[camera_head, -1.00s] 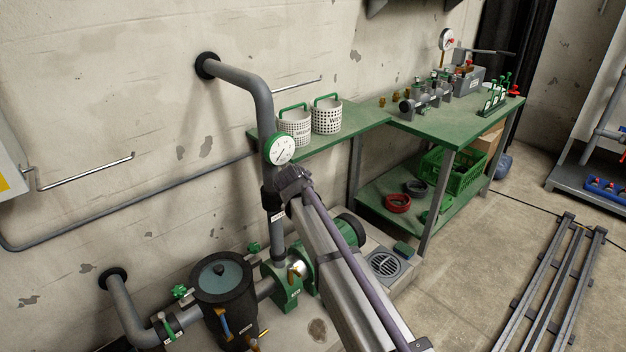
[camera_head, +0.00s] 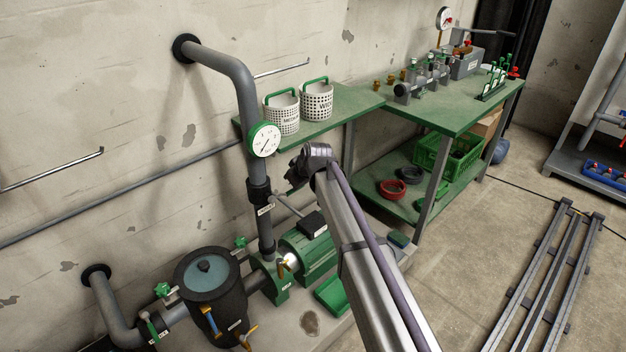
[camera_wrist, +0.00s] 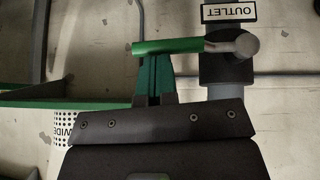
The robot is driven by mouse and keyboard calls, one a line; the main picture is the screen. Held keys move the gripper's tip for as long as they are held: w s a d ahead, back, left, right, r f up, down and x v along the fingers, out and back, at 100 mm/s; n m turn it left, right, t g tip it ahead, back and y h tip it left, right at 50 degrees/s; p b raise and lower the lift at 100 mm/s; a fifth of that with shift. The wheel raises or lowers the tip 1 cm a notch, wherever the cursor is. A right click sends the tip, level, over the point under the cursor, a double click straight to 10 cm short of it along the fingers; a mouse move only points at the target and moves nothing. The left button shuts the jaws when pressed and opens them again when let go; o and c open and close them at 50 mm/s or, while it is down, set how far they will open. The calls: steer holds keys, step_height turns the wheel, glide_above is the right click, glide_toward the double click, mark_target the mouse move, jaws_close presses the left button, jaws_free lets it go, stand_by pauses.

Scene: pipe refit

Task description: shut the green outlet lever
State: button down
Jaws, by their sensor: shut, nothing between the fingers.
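The green outlet lever (camera_wrist: 168,46) shows in the wrist view, its handle lying crosswise to the grey pipe (camera_wrist: 222,75) and its grey pivot (camera_wrist: 246,44) at the pipe. An upside-down OUTLET label (camera_wrist: 229,12) sits beside the pivot. My gripper (camera_wrist: 153,62) is shut and empty, its teal fingertips right at the handle's edge; I cannot tell whether they touch it. In the head view my gripper (camera_head: 293,181) is just right of the upright pipe (camera_head: 249,100), below the gauge (camera_head: 264,140). The lever's green handle is not clear there.
The green pump (camera_head: 307,255) and a black strainer pot (camera_head: 210,290) stand below. A green bench (camera_head: 440,115) with baskets (camera_head: 317,101) and fittings lies behind and right of my arm. The wall is close behind the pipe. Open floor with metal rails (camera_head: 545,285) lies right.

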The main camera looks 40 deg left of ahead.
steer(key=shift+f, duration=0.1)
stand_by(0.6)
steer(key=r+p, duration=0.3)
steer(key=r, duration=0.1)
steer(key=r+p, duration=0.1)
steer(key=p, duration=0.1)
steer(key=shift+a+r+p, duration=0.35)
steer(key=shift+r, duration=0.05)
steer(key=w+d+p+v, duration=0.1)
steer(key=p+v, duration=0.5)
steer(key=v, duration=0.2)
steer(key=shift+s+f, duration=0.1)
steer(key=s+d+r+m+h+p, duration=0.1)
steer(key=d+m, duration=0.4)
steer(key=d, duration=1.8)
steer(key=s+d+r+m+g+h+p, duration=0.1)
steer(key=d+m, duration=0.5)
steer(key=d, duration=1.7)
steer(key=s+d+r+m+h+p, duration=0.3)
steer(key=d+m+p, duration=0.3)
steer(key=d, duration=1.8)
steer(key=shift+s+g+h+p, duration=0.15)
steer(key=shift+g+h+p, duration=0.2)
steer(key=shift+h, duration=0.45)
